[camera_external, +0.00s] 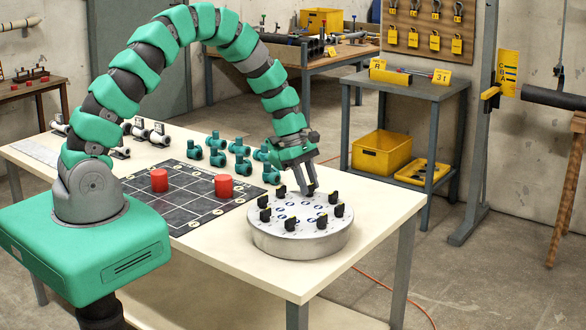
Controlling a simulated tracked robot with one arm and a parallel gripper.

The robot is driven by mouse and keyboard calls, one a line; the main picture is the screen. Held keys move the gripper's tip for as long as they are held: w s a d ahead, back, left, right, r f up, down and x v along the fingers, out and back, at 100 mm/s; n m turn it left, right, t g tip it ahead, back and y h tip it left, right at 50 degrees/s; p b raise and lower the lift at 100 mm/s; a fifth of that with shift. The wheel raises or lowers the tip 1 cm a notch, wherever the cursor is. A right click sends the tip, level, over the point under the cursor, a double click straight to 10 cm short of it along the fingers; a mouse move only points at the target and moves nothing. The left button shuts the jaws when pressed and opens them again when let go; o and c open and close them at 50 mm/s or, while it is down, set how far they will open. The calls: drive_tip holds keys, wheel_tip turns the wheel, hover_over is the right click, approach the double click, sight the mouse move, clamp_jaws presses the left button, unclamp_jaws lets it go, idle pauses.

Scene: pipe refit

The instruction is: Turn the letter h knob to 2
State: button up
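A round silver dial plate (270,238) sits on the front right of the pale table. Several black knobs stand in a ring on its top, among them a left knob (265,215), a front knob (290,224) and a right knob (339,210). Small blue marks lie inside the ring. The letters and numbers are too small to read, so I cannot tell which knob is h or where it points. My gripper (311,190) points down at the back of the ring, close above or at a rear knob. Its fingers hide that spot, and the gap between them is unclear.
A dark grid board (185,218) with two red cylinders (223,186) lies left of the plate. Several green pipe fittings (217,156) stand behind it. A grey side table (400,90) with yellow bins (382,153) stands behind.

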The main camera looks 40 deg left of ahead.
drive_tip(key=shift+w, duration=0.1)
drive_tip(key=m+g+b, duration=0.1)
drive_tip(key=m, duration=0.2)
drive_tip(key=shift+w+b, duration=0.15)
drive_tip(key=shift+b, duration=0.2)
drive_tip(key=m+g+b, duration=0.1)
drive_tip(key=m, duration=0.2)
drive_tip(key=shift+f+m+y+b, duration=0.1)
drive_tip(key=shift+m+y+b, duration=0.2)
drive_tip(key=shift+y, duration=0.1)
drive_tip(key=shift+w+m+g, duration=0.1)
drive_tip(key=shift+m+g, duration=0.2)
drive_tip(key=shift+m, duration=0.2)
drive_tip(key=m+y+b, duration=0.1)
drive_tip(key=m, duration=0.2)
drive_tip(key=m+g+y+b, duration=0.1)
drive_tip(key=m, duration=0.2)
drive_tip(key=shift+d+g, duration=0.2)
drive_tip(key=shift+g, duration=0.1)
drive_tip(key=m+y+b, duration=0.1)
drive_tip(key=m, duration=0.2)
drive_tip(key=m+y, duration=0.1)
drive_tip(key=m, duration=0.1)
drive_tip(key=shift+d+m+b, duration=0.15)
drive_tip(key=shift+m+b, duration=0.2)
drive_tip(key=shift+m, duration=0.05)
drive_tip(key=shift+d+r+m+y, duration=0.15)
drive_tip(key=shift+m+y, duration=0.75)
drive_tip(key=shift+m, duration=1.3)
